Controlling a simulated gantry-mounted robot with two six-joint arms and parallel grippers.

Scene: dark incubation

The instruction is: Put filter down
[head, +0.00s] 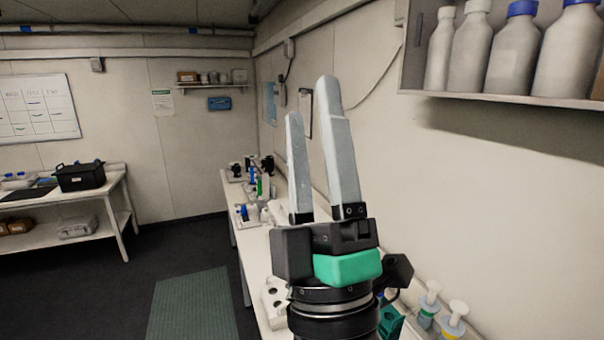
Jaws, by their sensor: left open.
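My left gripper (311,98) is raised in the middle of the head view, with its two long grey fingers pointing up. The fingers are apart and nothing shows between them. The gripper is in front of the right-hand wall, above the long white bench (253,262). I cannot make out a filter in this view; the gripper body and wrist hide part of the bench. My right gripper is not in view.
A wall shelf (500,99) with several grey bottles (514,50) juts out at upper right. White-topped containers (453,322) and a green rack (391,322) stand at lower right. A white holed block (274,300) sits left of my wrist. Small equipment (259,186) crowds the bench's far end.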

